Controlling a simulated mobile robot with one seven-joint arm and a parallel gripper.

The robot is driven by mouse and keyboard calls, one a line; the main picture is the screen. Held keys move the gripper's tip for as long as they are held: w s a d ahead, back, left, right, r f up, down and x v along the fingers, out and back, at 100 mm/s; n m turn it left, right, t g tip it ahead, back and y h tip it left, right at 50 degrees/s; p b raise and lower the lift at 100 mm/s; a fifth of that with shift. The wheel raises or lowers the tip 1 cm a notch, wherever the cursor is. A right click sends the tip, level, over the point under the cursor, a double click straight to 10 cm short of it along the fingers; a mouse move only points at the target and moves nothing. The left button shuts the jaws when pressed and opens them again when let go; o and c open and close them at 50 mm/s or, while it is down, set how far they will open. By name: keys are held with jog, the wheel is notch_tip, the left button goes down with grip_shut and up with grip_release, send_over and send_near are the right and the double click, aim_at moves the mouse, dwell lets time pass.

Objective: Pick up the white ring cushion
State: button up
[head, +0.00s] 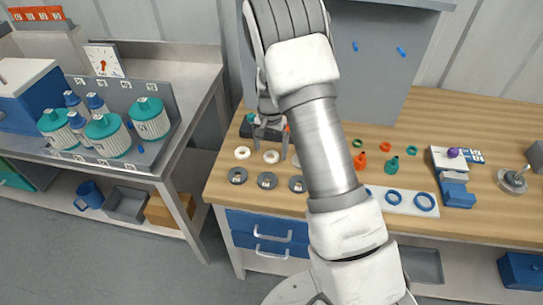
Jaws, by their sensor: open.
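Two white ring cushions lie flat on the wooden bench, a left one (242,153) and a right one (271,156). Part of another pale ring (296,161) shows at the edge of my arm, which hides the rest of it. My gripper (270,146) is open, with its fingers pointing down above and around the right white ring. I see nothing between the fingers. I cannot tell how high the fingertips are above the bench.
Grey rings (237,175) lie in a row in front. A dark block (262,131) stands behind my gripper. Orange and green small parts (391,165), a white strip with blue rings (405,200) and a blue-white fixture (455,180) lie to the right.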

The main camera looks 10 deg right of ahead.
notch_tip(320, 180, down, 2)
jog(key=shift+f, duration=0.2)
jog(key=c, duration=1.4)
